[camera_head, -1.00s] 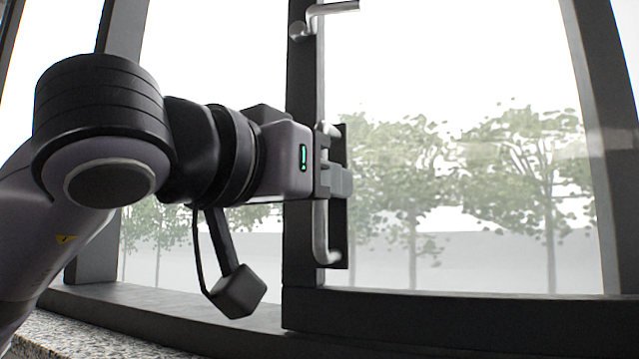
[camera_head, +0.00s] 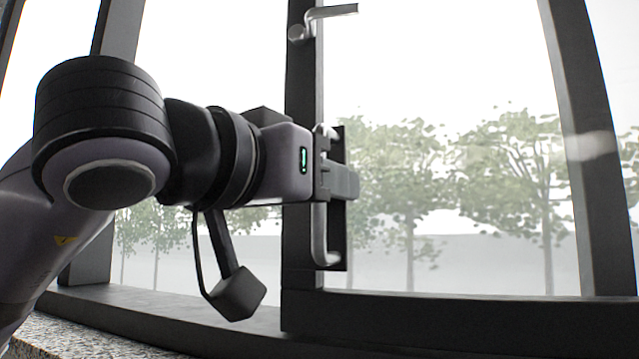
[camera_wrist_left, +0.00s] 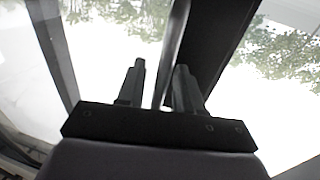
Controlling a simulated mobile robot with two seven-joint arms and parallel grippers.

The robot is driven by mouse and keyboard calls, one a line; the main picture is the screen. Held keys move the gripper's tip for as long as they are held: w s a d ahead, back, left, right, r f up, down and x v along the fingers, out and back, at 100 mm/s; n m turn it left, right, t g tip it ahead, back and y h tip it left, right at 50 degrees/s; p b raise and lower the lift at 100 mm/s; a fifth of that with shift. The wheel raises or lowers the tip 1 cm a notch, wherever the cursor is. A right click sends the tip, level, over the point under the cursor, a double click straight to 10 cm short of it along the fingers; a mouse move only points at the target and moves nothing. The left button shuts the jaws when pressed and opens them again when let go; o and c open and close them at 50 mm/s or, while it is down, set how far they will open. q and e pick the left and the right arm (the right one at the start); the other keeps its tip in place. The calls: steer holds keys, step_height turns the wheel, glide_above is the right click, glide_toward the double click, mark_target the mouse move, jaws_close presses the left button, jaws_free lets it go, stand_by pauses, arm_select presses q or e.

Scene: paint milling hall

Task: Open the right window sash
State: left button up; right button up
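The right window sash is a dark frame with clear glass; its left stile (camera_head: 304,85) stands upright mid-picture in the head view. A grey bar pull handle (camera_head: 319,230) on a dark plate is mounted on this stile. A metal lever handle (camera_head: 332,11) sits higher up and points right. My left gripper (camera_head: 340,180) is at the pull handle and covers its middle. In the left wrist view its two fingers (camera_wrist_left: 160,68) stand apart, with the handle bar (camera_wrist_left: 176,32) running between them and a gap visible beside the bar. My right gripper is not in view.
A dark post (camera_head: 578,130) bounds the window on the right, and another post (camera_head: 112,60) stands behind my left arm. A dark sill (camera_head: 180,312) and a speckled ledge (camera_head: 60,342) run below. Trees show outside.

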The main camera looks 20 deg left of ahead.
arm_select(q)
steer(key=shift+s, duration=0.15)
steer(key=b+v, duration=0.1)
steer(key=v, duration=0.6)
steer(key=shift+b, duration=0.4)
